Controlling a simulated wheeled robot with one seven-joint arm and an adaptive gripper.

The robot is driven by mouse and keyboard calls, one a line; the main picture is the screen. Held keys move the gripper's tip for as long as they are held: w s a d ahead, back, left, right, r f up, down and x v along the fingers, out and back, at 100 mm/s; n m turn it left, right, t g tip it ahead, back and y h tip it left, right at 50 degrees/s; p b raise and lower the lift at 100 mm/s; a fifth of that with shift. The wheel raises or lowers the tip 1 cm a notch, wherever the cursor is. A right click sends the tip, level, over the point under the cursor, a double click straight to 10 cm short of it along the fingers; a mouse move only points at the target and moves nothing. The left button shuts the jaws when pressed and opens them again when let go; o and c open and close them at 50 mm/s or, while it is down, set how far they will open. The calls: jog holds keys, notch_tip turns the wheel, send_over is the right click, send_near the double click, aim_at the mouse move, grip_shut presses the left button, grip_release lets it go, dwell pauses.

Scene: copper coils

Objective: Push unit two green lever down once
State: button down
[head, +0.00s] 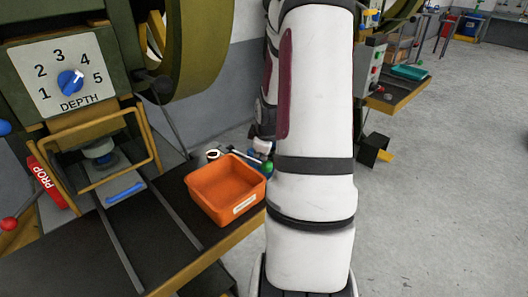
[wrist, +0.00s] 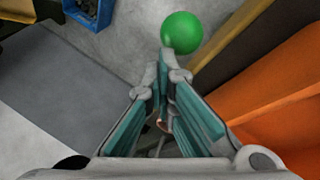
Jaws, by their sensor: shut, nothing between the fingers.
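A green ball knob (wrist: 181,32) shows at the top centre of the wrist view, just beyond my fingertips. A small patch of green (head: 268,167) beside the orange bin, partly covered by my arm, looks like the same knob in the head view. My gripper (wrist: 170,68) is shut and empty, with its tips pointing at the knob's lower edge. I cannot tell whether they touch it. The lever's shaft is not clearly visible, and no unit number can be read. My arm hides most of the gripper in the head view.
An orange bin (head: 225,188) sits on the bench, left of my arm, and fills the right side of the wrist view (wrist: 285,90). A machine with a depth dial (head: 70,81) and a yellow guard (head: 152,136) stands at left. Grey floor (head: 440,170) is open at right.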

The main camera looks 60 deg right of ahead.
jog(key=shift+w+d+r+p, duration=0.1)
jog(key=shift+w+r+p, duration=0.25)
jog(key=shift+r, duration=0.35)
jog(key=shift+w+r+p, duration=0.15)
jog(key=shift+r+p, duration=0.35)
jog(key=shift+r, duration=0.15)
jog(key=shift+w+d+r+p, duration=0.1)
jog(key=shift+w+r+p, duration=0.25)
jog(key=shift+r, duration=0.35)
jog(key=shift+s, duration=0.1)
jog(key=r+p, duration=0.1)
jog(key=w+r+p, duration=0.1)
jog(key=r, duration=0.1)
jog(key=r+p, duration=0.1)
jog(key=shift+w+d+r, duration=0.15)
jog(key=shift+w+r, duration=0.15)
jog(key=shift+w, duration=0.05)
